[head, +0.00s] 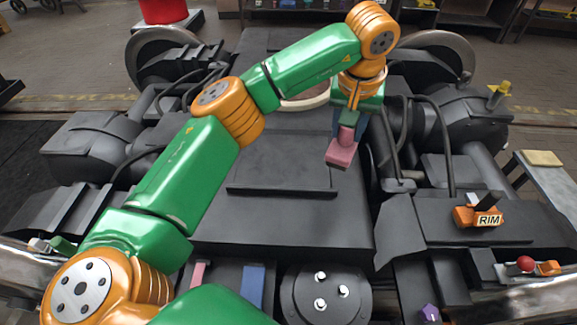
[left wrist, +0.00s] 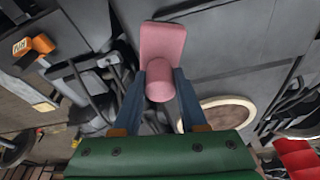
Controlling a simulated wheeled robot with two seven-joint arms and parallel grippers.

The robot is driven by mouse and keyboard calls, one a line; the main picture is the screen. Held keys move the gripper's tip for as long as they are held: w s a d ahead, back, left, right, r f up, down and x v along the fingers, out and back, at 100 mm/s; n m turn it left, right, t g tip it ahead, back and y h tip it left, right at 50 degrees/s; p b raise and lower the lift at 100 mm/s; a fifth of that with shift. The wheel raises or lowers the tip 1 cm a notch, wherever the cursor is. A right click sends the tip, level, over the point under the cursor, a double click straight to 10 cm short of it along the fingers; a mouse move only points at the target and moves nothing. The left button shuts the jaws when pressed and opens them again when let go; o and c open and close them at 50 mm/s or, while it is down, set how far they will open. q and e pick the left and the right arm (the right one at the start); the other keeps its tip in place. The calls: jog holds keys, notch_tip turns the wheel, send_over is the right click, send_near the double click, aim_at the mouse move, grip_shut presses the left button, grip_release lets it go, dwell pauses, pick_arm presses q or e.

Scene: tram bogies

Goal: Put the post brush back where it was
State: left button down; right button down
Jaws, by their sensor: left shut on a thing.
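The post brush (head: 341,152) looks like a pink piece with a flat block and a round stem. My left gripper (head: 348,116) is shut on its stem and holds it over the dark bogie frame, right of the middle in the head view. In the left wrist view, the two blue fingers (left wrist: 164,95) close on either side of the pink stem, and the brush's flat block (left wrist: 163,42) points away from them. I cannot tell how far it is above the surface. My right gripper is not in view.
A round cream-rimmed disc (head: 303,103) lies behind the brush. An orange piece marked RIM (head: 478,216) sits at the right. A pink strip (head: 197,274) and a blue strip (head: 252,285) lie at the front. Black cables (head: 440,135) rise right of the gripper. The dark centre plate (head: 285,165) is mostly clear.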

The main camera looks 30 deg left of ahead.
pick_arm(q)
jog(key=a+f, duration=0.8)
jog(key=a, duration=0.1)
jog(key=a+f, duration=0.4)
jog(key=a, duration=0.1)
jog(key=shift+s+a+f, duration=0.1)
jog(key=shift+s+f, duration=0.15)
jog(key=shift+f, duration=0.3)
jog(key=shift+f+b, duration=0.1)
jog(key=shift+b, duration=0.2)
jog(key=shift+c, duration=2.2)
grip_release()
